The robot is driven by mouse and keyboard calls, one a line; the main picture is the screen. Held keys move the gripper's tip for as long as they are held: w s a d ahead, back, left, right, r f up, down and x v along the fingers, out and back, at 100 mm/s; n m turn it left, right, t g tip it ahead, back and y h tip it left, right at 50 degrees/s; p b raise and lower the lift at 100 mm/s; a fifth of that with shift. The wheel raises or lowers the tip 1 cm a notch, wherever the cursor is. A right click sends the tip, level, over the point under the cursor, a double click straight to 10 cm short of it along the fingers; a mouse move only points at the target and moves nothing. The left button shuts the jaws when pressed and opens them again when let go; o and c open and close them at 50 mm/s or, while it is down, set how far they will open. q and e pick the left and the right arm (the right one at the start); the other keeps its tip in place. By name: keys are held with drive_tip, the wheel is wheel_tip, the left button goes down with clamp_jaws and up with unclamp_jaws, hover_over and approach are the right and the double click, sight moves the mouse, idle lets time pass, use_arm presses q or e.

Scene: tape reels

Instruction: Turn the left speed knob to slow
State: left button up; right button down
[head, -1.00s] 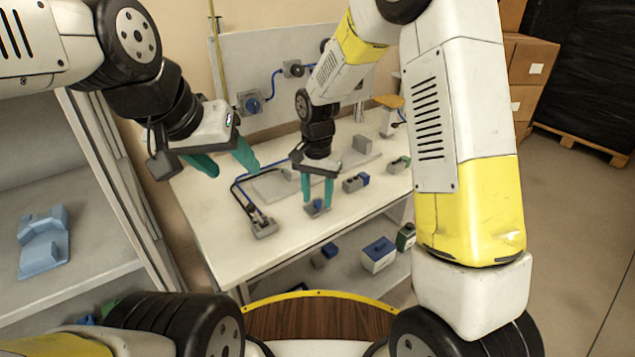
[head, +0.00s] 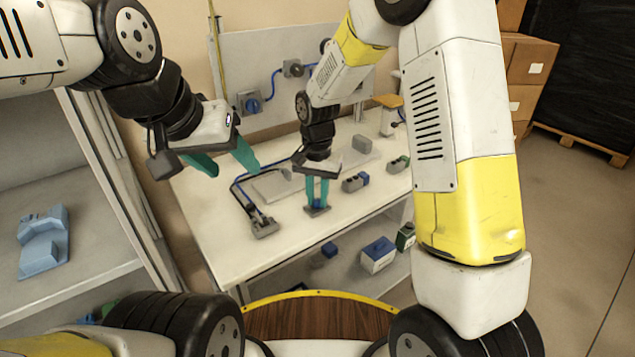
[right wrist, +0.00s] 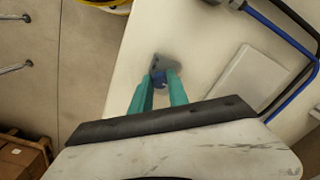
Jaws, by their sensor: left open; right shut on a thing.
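The right gripper (head: 317,196), with teal fingers, is over the near part of the white table. The knob's markings are too small to read.
The white table (head: 215,235) also carries a grey device with a dark cable (head: 263,226), a flat grey plate (head: 275,185) and a grey-and-blue block (head: 355,182). A board with a blue knob (head: 251,102) stands behind. A grey shelf (head: 80,285) is at the left.

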drive_tip(key=n, duration=0.4)
drive_tip(key=shift+n, duration=0.4)
drive_tip(key=n, duration=0.5)
drive_tip(key=shift+w+d, duration=0.1)
drive_tip(key=n, duration=0.5)
drive_tip(key=shift+n, duration=2.5)
drive_tip(key=shift+r, duration=0.1)
drive_tip(key=c, duration=1.3)
unclamp_jaws()
